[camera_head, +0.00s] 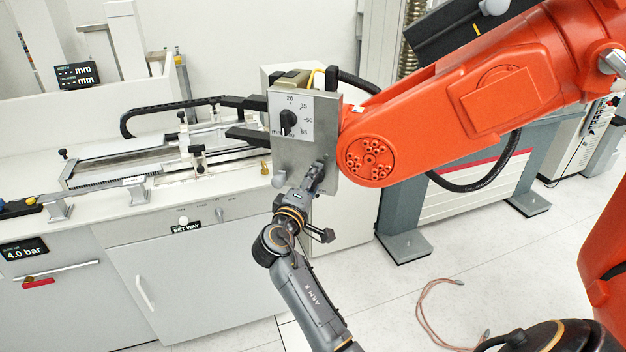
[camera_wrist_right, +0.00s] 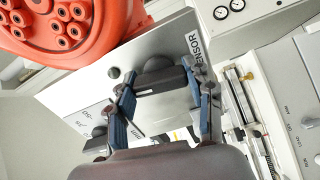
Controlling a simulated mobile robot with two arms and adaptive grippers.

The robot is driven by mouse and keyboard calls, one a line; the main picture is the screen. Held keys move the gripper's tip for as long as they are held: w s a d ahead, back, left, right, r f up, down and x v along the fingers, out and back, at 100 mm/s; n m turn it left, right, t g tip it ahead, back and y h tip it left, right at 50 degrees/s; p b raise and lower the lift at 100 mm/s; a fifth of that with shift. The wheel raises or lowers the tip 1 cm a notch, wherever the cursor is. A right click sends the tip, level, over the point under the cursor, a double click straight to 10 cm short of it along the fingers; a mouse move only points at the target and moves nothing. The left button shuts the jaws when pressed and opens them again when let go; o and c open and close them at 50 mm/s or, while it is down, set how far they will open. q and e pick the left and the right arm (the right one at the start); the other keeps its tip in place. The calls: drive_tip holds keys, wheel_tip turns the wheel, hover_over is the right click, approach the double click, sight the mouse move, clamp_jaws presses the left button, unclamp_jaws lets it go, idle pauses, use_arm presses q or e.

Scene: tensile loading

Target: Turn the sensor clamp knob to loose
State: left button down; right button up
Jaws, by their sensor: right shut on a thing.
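The grey metal sensor plate (camera_head: 330,115) hangs at the end of the orange arm. A dark sensor clamp knob (camera_wrist_right: 158,76) is on the plate beside the printed word SENSOR. My right gripper (camera_head: 319,168) reaches up to the lower part of the plate. In the right wrist view its two blue-padded fingers (camera_wrist_right: 166,98) are closed on either side of this knob. In the head view the gripper mostly hides the knob. A second black knob (camera_head: 288,122) with a white mm dial sits higher on the plate. My left gripper is not in view.
The big orange arm (camera_head: 480,95) stretches across the upper right, close above my right arm. Two dark jaws (camera_head: 248,135) stick out left of the plate over the white bench (camera_head: 100,215). A cable (camera_head: 430,310) lies on the otherwise open floor.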

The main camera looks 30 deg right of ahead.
drive_tip(key=shift+r, duration=0.3)
drive_tip(key=o, duration=1.2)
drive_tip(key=shift+w, duration=0.1)
drive_tip(key=shift+c, duration=0.2)
drive_tip(key=shift+f, duration=0.25)
drive_tip(key=shift+s+a, duration=0.25)
drive_tip(key=shift+a, duration=0.1)
drive_tip(key=v, duration=0.6)
drive_tip(key=shift+s+a, duration=0.15)
drive_tip(key=shift+s, duration=0.1)
